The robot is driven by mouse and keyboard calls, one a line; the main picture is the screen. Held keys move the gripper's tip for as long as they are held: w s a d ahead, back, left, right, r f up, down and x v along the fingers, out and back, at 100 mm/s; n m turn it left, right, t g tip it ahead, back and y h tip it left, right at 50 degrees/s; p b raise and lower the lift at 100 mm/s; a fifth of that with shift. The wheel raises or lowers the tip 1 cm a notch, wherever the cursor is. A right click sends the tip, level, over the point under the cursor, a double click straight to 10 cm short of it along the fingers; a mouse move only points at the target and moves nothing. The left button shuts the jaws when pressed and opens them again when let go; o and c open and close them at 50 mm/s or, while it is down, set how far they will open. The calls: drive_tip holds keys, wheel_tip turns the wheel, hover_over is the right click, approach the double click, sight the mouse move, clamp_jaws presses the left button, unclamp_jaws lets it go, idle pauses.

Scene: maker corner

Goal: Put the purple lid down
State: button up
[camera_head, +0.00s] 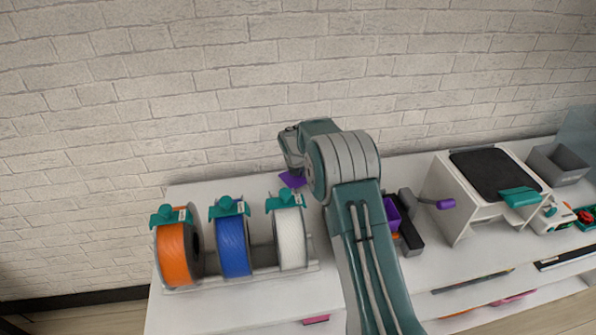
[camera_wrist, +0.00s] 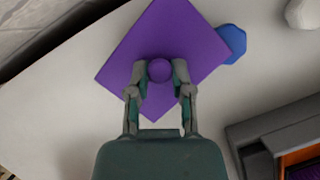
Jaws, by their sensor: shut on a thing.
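The purple lid (camera_wrist: 180,35) is a flat square plate with a round knob (camera_wrist: 159,70). My gripper (camera_wrist: 159,76) is shut on that knob in the wrist view. The lid lies over the white surface, and I cannot tell whether it touches it. In the head view the purple lid (camera_head: 292,179) shows partly at the end of my arm, behind the spools; my gripper's fingers are hidden there. A purple box (camera_head: 392,214) stands to the right of my arm, partly covered by it.
Orange (camera_head: 173,254), blue (camera_head: 234,246) and white (camera_head: 290,238) spools stand on a rack at the left. A dark tray (camera_head: 411,237) and a white machine (camera_head: 462,200) stand at right. A blue piece (camera_wrist: 234,44) lies beside the lid. A brick wall (camera_head: 240,90) is behind.

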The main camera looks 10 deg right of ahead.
drive_tip(key=o, duration=0.8)
drive_tip(key=shift+a+f, duration=0.1)
drive_tip(key=shift+f, duration=0.05)
drive_tip(key=shift+a, duration=0.1)
